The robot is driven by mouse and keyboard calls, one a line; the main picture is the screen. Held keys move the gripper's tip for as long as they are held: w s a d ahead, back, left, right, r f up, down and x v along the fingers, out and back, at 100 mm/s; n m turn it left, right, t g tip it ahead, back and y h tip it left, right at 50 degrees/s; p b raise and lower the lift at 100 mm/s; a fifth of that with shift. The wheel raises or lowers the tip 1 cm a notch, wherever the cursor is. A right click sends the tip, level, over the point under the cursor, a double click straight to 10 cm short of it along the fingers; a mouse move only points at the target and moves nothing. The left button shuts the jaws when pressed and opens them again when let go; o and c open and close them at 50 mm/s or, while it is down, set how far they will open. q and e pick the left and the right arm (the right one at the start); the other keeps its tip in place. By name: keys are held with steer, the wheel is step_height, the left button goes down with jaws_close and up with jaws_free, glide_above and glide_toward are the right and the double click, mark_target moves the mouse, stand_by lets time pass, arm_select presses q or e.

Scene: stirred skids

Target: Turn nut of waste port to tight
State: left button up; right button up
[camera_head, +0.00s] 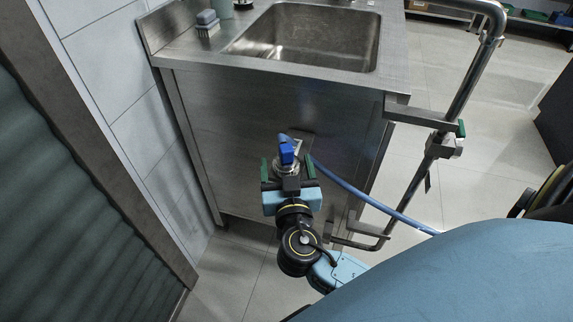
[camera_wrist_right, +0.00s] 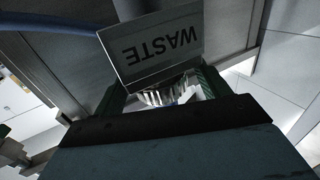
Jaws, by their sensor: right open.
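The waste port's ribbed metal nut (camera_wrist_right: 165,96) shows in the wrist view, just below a grey plate lettered WASTE (camera_wrist_right: 160,48). The nut's lower part is hidden behind my gripper. In the head view, a blue fitting (camera_head: 287,153) stands at the port on the sink cabinet's front. My right gripper (camera_head: 288,169) is open, with green-padded fingers on either side of the nut. I cannot tell whether either finger touches the nut. My left gripper is out of view.
A blue hose (camera_head: 365,196) runs from the port to the right. A metal pipe (camera_head: 405,190) with brackets stands right of the steel sink cabinet (camera_head: 225,130). A tiled wall (camera_head: 140,110) is close on the left. Open floor (camera_head: 440,90) lies right.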

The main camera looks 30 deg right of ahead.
steer(key=shift+w, duration=0.1)
steer(key=c, duration=1)
